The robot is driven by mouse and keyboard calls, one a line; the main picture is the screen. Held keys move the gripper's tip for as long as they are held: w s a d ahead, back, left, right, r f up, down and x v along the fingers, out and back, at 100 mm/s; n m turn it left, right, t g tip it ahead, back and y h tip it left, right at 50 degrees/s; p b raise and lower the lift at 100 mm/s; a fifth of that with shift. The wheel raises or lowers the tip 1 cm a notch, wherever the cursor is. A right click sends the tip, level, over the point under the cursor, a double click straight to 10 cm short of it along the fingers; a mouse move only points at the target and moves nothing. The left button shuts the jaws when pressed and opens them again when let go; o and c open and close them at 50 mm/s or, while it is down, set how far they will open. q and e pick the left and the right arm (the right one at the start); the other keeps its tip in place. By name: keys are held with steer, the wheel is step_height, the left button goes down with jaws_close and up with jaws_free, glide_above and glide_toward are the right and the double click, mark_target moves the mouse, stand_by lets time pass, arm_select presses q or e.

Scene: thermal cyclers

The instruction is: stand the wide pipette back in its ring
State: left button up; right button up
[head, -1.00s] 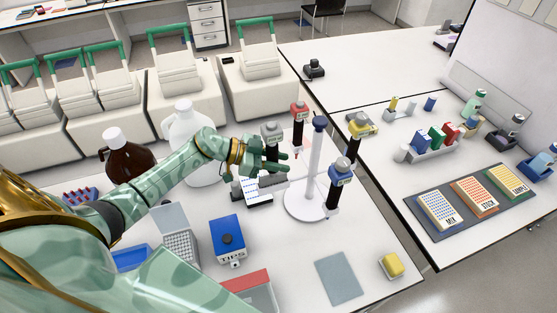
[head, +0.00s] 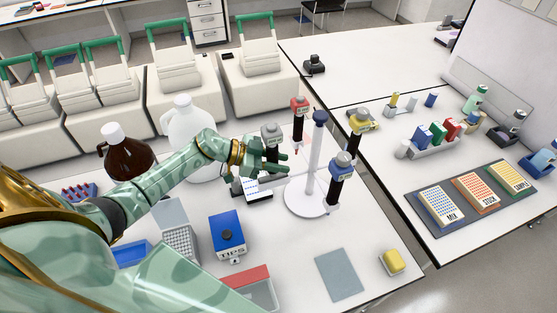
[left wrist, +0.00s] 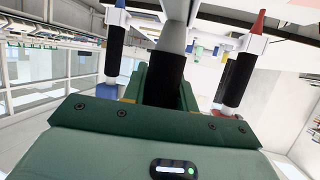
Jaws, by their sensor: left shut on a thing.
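The wide pipette has a grey head (head: 271,131) and a black grip, and it stands about upright. My left gripper (head: 272,162) is shut on its black grip, just left of the white stand's post (head: 315,155). In the left wrist view the black grip (left wrist: 165,80) sits between the green jaws. The stand's round base (head: 303,203) is on the table. Red (head: 299,105), yellow (head: 360,122) and blue (head: 340,165) pipettes hang around the post. The ring at the held pipette is hidden, so I cannot tell whether it touches. My right gripper is out of view.
A blue tips box (head: 228,235), a grey mat (head: 339,275) and a yellow block (head: 393,261) lie in front. A brown bottle (head: 127,155) and a white jug (head: 187,130) stand behind my left arm.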

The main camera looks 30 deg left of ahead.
arm_select(q)
steer(key=shift+f, duration=0.35)
steer(key=o, duration=0.7)
steer(key=shift+a, duration=0.1)
steer(key=b+v, duration=0.1)
steer(key=v, duration=1.5)
steer(key=shift+r, duration=0.2)
